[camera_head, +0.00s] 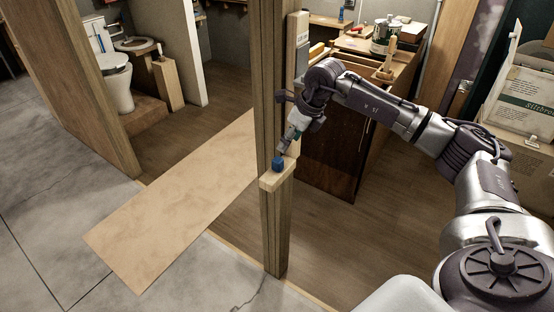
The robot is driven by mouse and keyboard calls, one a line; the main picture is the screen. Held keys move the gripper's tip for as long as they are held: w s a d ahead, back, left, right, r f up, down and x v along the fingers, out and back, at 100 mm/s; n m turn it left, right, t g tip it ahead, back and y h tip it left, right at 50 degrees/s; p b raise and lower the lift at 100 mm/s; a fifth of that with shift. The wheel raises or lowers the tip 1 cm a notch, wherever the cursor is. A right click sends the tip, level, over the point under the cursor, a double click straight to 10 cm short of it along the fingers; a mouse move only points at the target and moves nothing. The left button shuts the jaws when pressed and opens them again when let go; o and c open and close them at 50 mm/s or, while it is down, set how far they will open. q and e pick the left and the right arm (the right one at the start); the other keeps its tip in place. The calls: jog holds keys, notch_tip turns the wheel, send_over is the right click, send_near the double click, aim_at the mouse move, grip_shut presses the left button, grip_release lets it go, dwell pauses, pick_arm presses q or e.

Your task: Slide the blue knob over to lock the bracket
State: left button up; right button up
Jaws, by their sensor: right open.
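The blue knob (278,163) sits on a light wooden bracket (272,182) fixed to the upright wooden post (274,228). My right arm reaches in from the right, and my right gripper (285,150) is just above and beside the knob, close to the post. Its fingers are small in the picture; it is open, and whether a finger touches the knob cannot be told. The latch parts behind the bracket are hidden by the gripper and post. My left gripper is not in view.
A wooden board (185,212) lies on the floor left of the post. A wooden cabinet (336,160) with cans and tools on top stands behind my right arm. A toilet (116,80) is at the back left. The grey floor in front is clear.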

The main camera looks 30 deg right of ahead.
aim_at(279, 159)
jog(key=p+x, duration=0.1)
jog(key=x, duration=0.9)
jog(key=shift+w+f, duration=0.15)
grip_shut()
